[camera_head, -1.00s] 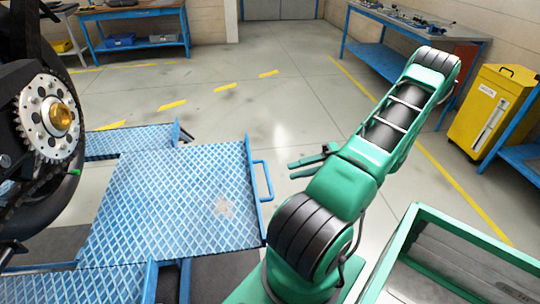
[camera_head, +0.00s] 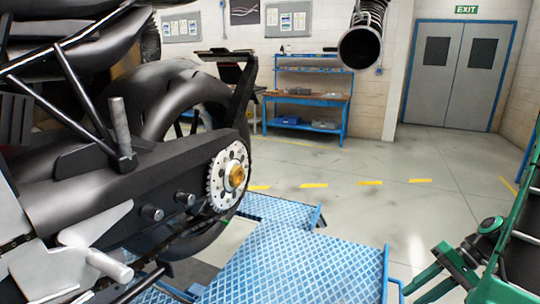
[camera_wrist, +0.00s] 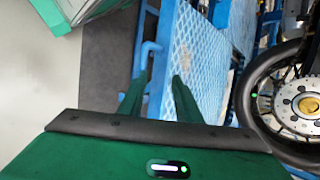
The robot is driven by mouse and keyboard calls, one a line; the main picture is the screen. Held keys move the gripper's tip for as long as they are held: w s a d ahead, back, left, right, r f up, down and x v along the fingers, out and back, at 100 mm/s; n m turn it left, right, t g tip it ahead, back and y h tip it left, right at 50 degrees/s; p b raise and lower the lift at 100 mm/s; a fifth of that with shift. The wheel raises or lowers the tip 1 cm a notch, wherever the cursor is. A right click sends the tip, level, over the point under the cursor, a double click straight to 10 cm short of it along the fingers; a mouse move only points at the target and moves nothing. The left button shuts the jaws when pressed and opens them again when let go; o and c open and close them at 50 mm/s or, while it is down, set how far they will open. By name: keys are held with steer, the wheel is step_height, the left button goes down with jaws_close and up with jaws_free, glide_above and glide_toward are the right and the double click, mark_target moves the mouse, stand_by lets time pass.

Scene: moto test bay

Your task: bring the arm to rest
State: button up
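My green arm shows at the lower right edge of the head view, folded and partly cut off by the frame. My gripper (camera_head: 418,287) points left there, beside the blue lift platform (camera_head: 290,262). In the wrist view my gripper (camera_wrist: 160,82) has two green fingers apart with nothing between them. The blue platform edge and its handle (camera_wrist: 147,58) lie beyond the fingers; whether there is contact cannot be told, but none shows.
A motorcycle with a toothed sprocket and gold nut (camera_head: 236,175) fills the left. A blue workbench (camera_head: 305,115) stands at the back, and a grey double door (camera_head: 458,75) at back right. A hose (camera_head: 361,45) hangs from above. Grey floor (camera_head: 350,215) is open behind the platform.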

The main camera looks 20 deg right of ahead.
steer(key=s+a+r+g+h, duration=0.1)
steer(key=s+a+r+h, duration=0.3)
steer(key=r, duration=0.3)
steer(key=s+a+r+h, duration=0.4)
steer(key=s+a+r, duration=0.1)
steer(key=a+r, duration=0.2)
steer(key=shift+s+a+r+g+h, duration=0.3)
steer(key=shift+r+g, duration=0.1)
steer(key=shift+r, duration=0.1)
